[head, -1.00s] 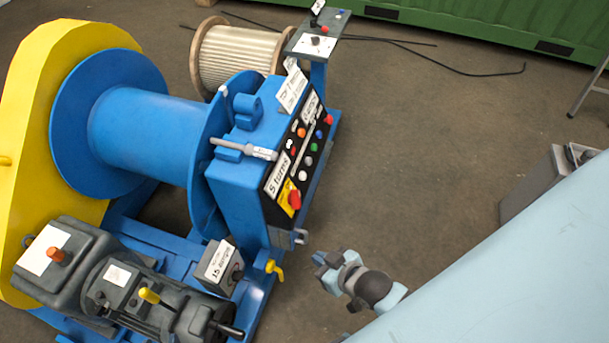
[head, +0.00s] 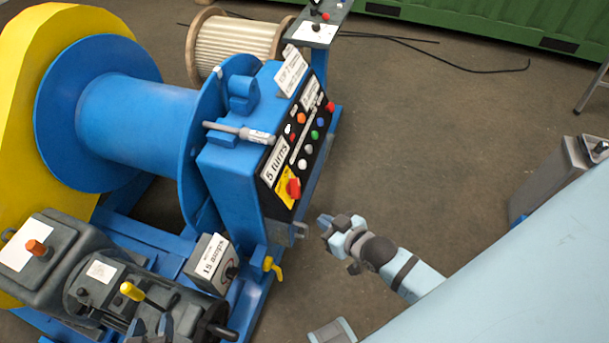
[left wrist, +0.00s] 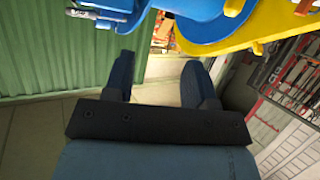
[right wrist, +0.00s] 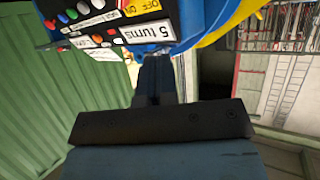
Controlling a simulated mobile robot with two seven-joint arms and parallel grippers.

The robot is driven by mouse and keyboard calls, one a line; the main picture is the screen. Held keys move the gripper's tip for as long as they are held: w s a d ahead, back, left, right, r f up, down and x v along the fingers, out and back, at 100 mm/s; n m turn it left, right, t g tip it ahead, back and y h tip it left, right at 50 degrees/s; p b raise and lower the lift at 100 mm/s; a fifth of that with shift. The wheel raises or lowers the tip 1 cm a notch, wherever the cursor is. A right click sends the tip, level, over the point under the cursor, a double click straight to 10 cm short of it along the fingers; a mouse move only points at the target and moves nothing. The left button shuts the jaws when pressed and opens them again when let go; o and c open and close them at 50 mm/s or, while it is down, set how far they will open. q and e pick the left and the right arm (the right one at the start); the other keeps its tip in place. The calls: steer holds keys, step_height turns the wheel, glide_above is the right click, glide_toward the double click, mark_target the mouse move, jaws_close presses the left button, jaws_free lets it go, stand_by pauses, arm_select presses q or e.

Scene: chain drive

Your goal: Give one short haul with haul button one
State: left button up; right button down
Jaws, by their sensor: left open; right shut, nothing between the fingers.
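The blue control box has a sloped black panel (head: 294,153) with several coloured buttons, a "5 turns" label and a red knob (head: 293,188) on a yellow plate. The buttons include an orange one (head: 301,118), a blue one (head: 320,121) and a green one (head: 314,135). I cannot read which is haul button one. The panel also shows in the right wrist view (right wrist: 112,22), beyond the fingertips. My right gripper (head: 325,223) is shut and empty, to the right of the panel's lower end, apart from it.
A blue winch drum (head: 140,115) and yellow guard (head: 20,90) stand left. A "15 amps" box (head: 208,262) and yellow lever (head: 272,266) sit below the panel. A grey post (head: 565,170) stands right. Floor right of the panel is clear.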

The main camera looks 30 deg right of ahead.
mark_target(302, 164)
arm_select(q)
steer(key=d+f+t+h+b, duration=0.3)
steer(key=d+t+h+b, duration=0.1)
steer(key=b, duration=2.1)
steer(key=shift+w+d+f+t+h+b, duration=0.3)
steer(key=shift+w+d+t+h+b, duration=0.15)
steer(key=shift+t, duration=0.25)
arm_select(e)
steer(key=w+d+f+t, duration=0.2)
steer(key=w+d+t, duration=0.1)
steer(key=w+d, duration=0.5)
steer(key=w+d+f+t, duration=0.3)
steer(key=w+d, duration=0.5)
steer(key=w, duration=0.1)
steer(key=shift+d, duration=0.3)
arm_select(q)
steer(key=shift+s+f, duration=0.1)
arm_select(e)
steer(key=shift+w, duration=0.15)
